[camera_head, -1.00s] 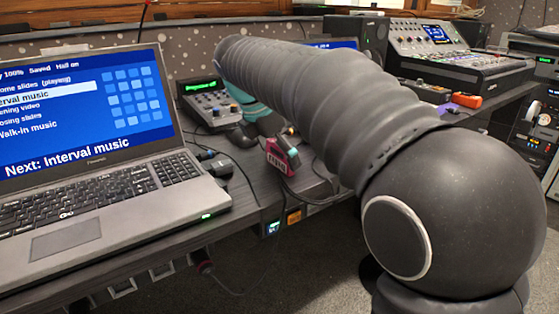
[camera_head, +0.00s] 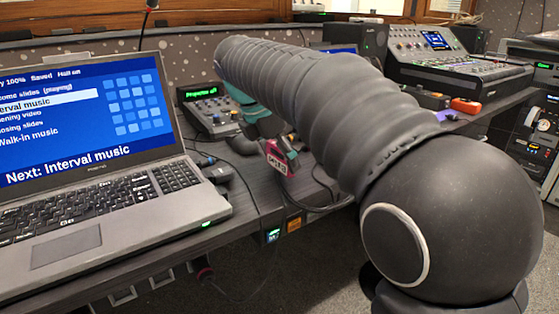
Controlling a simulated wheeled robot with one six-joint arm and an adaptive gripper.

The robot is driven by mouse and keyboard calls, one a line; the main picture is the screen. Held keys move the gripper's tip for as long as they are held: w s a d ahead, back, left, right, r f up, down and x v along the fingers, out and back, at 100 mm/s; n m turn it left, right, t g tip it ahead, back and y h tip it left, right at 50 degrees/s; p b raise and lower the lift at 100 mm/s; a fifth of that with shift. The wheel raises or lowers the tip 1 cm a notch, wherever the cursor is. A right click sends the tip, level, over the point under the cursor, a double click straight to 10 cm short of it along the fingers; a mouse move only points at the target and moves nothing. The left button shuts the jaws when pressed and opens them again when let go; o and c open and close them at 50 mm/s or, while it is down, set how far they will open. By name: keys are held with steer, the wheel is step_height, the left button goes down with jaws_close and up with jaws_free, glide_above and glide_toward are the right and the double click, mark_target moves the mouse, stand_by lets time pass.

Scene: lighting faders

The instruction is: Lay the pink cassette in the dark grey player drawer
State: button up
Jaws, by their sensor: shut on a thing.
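The pink cassette (camera_head: 276,164) has a pale label with dark lettering and is tilted, in the middle of the view over the desk. My gripper (camera_head: 283,150) is shut on it; its dark fingers are at the cassette's upper right. My arm comes from the lower right and covers much of the desk behind and right of the gripper. I cannot pick out the dark grey player drawer; it may be hidden by my arm. Whether the cassette touches anything under it is not clear.
An open laptop (camera_head: 120,195) stands at the left. A small device with a green display (camera_head: 212,105) stands behind the gripper. A mixing console (camera_head: 450,62) and an orange object (camera_head: 466,105) are at the back right. Cables lie around the cassette. A rack (camera_head: 535,130) stands at far right.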

steer(key=r, duration=0.3)
steer(key=shift+d+r+p, duration=0.15)
steer(key=shift+d+p, duration=0.15)
steer(key=shift+p, duration=0.05)
steer(key=s+d+r, duration=0.1)
steer(key=d+r, duration=0.2)
steer(key=d, duration=0.2)
steer(key=s+d+r+p, duration=0.1)
steer(key=s+d+r, duration=0.1)
steer(key=d, duration=0.3)
steer(key=shift+d+r, duration=0.35)
steer(key=shift+r, duration=0.3)
